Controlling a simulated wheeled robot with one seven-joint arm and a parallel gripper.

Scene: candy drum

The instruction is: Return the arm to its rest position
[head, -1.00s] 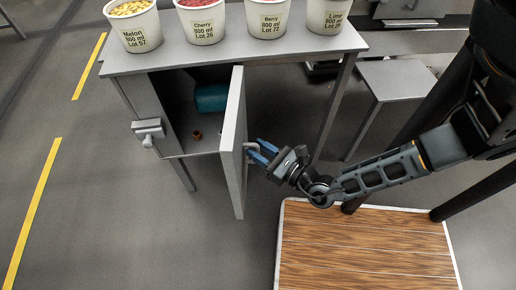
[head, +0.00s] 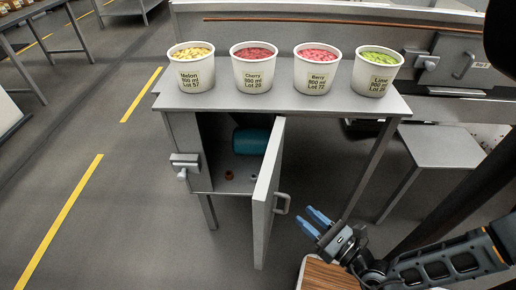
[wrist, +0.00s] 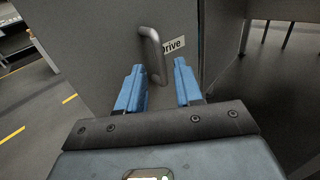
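My gripper (head: 316,221) is open and empty, to the right of the cabinet door and apart from its handle. Its blue fingers (wrist: 158,88) show in the wrist view with a gap between them. The grey cabinet door (head: 266,195) stands open, seen nearly edge-on in the head view. Its handle (head: 282,203) is on the door's right face. In the wrist view the handle (wrist: 152,53) is ahead of the fingers, beside a label (wrist: 173,45) reading "Drive", partly hidden.
Tubs of melon (head: 192,66), cherry (head: 254,66), berry (head: 317,70) and lime (head: 376,71) stand on the grey tabletop (head: 225,101). A teal cylinder (head: 251,141) and small brown parts (head: 229,175) are in the cabinet. A wood-topped platform (head: 325,275) is below my gripper.

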